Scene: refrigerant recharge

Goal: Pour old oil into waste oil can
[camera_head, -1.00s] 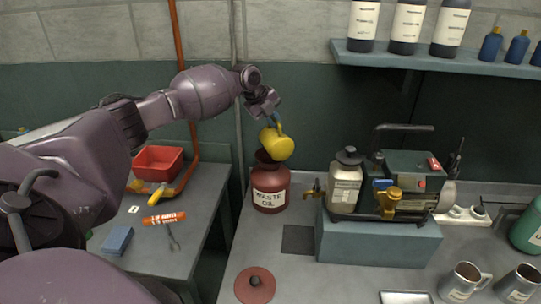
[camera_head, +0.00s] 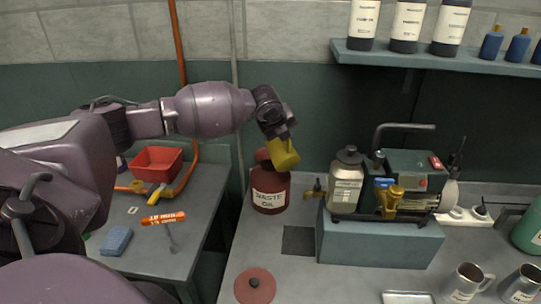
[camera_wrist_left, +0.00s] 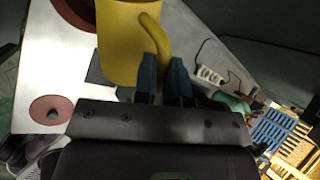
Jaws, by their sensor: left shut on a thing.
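The yellow mug (camera_head: 284,154) is tilted just above and to the right of the mouth of the dark red can labelled WASTE OIL (camera_head: 269,196). My left gripper (camera_head: 277,132) is shut on the mug's handle. In the left wrist view, the blue fingers of my left gripper (camera_wrist_left: 161,72) pinch the handle of the yellow mug (camera_wrist_left: 122,48). Part of the red can (camera_wrist_left: 76,10) shows beyond it at the top left. The can's round red lid (camera_head: 254,286) lies on the bench in front of the can. The mug's inside and any oil flow are hidden. My right gripper is not in view.
A pump unit (camera_head: 408,172) and a grey bottle (camera_head: 345,182) stand on a blue-grey block (camera_head: 375,242) to the can's right. Metal mugs (camera_head: 466,284) stand at the front right. A side table (camera_head: 190,222) with a red bin (camera_head: 157,163) is at the left.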

